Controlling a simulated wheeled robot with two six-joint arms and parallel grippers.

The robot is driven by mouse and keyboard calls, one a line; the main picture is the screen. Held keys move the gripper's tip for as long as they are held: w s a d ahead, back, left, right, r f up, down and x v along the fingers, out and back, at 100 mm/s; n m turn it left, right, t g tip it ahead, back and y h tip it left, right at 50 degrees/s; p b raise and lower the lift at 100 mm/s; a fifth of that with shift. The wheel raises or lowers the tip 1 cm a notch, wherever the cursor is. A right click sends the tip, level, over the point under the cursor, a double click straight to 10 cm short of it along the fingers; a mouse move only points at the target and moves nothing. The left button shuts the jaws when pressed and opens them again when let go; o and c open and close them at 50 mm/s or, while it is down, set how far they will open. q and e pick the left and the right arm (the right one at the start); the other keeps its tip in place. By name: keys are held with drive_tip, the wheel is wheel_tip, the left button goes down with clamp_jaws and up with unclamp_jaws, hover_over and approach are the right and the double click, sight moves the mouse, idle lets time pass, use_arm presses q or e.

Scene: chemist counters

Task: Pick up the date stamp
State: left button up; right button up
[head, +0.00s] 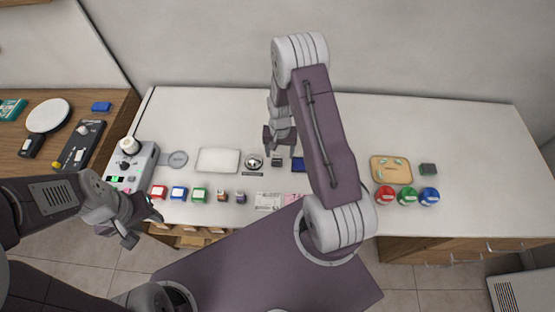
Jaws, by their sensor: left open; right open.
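A small dark block with a pale lower face, which looks like the date stamp (277,161), stands on the white counter (340,120) near its middle. My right gripper (279,151) is open and points down over it, with one finger to each side. The picture is too small to tell whether the fingers touch it or how far above it they are. My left gripper (143,228) is open and empty off the counter's front left edge, far from the stamp.
A silver bell (254,162) stands close left of the stamp and a blue pad (298,164) close right. Cards (268,201) lie in front. A white tray (218,160), several coloured boxes and a grey device (130,165) are further left. A wooden tray (391,169) is right.

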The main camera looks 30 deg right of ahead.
sight(277, 159)
drive_tip(key=shift+w+a+f, duration=0.1)
drive_tip(key=shift+f, duration=0.45)
drive_tip(key=shift+w+f, duration=0.35)
drive_tip(key=shift+f, duration=0.1)
drive_tip(key=shift+f+p, duration=0.3)
drive_tip(key=shift+p, duration=0.15)
wheel_tip(277, 159, down, 4)
drive_tip(key=shift+w+a+r+p, duration=0.1)
drive_tip(key=shift+a+r+p, duration=0.1)
drive_tip(key=shift+p, duration=0.55)
drive_tip(key=shift+w+f, duration=0.2)
drive_tip(key=shift+f, duration=0.25)
use_arm(q)
drive_tip(key=r, duration=0.2)
drive_tip(key=shift+w+r, duration=0.3)
use_arm(e)
clamp_jaws()
drive_tip(key=shift+r, duration=0.1)
